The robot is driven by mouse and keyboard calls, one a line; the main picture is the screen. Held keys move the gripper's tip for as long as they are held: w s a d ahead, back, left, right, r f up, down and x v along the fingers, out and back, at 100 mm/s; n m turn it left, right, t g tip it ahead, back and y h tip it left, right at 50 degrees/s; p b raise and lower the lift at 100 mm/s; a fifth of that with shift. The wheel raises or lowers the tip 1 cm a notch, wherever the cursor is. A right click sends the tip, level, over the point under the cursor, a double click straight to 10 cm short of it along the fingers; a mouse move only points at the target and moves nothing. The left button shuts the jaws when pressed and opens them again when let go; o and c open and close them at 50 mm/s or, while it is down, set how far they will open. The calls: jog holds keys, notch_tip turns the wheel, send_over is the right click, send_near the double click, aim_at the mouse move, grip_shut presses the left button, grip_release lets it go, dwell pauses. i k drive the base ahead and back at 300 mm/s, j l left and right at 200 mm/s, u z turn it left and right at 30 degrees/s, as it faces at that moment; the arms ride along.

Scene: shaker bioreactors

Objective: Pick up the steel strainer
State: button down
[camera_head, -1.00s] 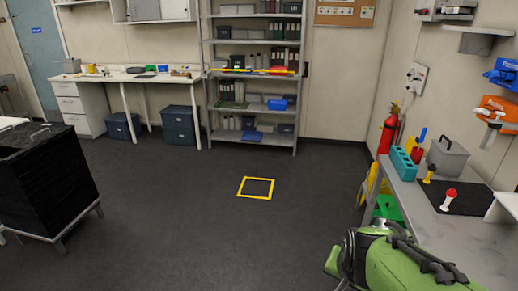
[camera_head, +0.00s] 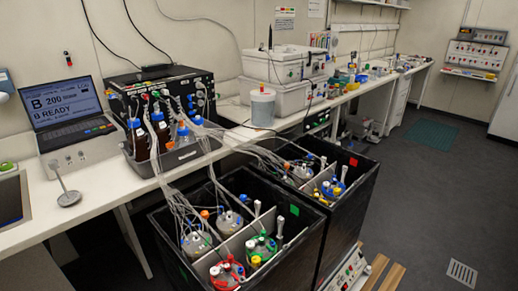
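On the left part of the white bench (camera_head: 120,180) lies a grey metal object with a thin handle and a round end (camera_head: 69,198). It may be the steel strainer, but it is too small to be sure. It is in front of the laptop (camera_head: 68,108), near the bench's front edge. Nothing visible touches it apart from the bench area around it. My gripper is not in view.
Two black open-topped boxes (camera_head: 319,240) with flasks and tubing stand before the bench. A grey tray of bottles (camera_head: 180,157) and a black control unit (camera_head: 160,88) stand on it. Wooden slats (camera_head: 383,274) lie low at bottom right. Dark floor (camera_head: 430,200) is clear at right.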

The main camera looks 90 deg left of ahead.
aim_at(69, 199)
jog(key=u, duration=4.45)
jog(key=i+j, duration=0.1)
jog(key=i, duration=0.2)
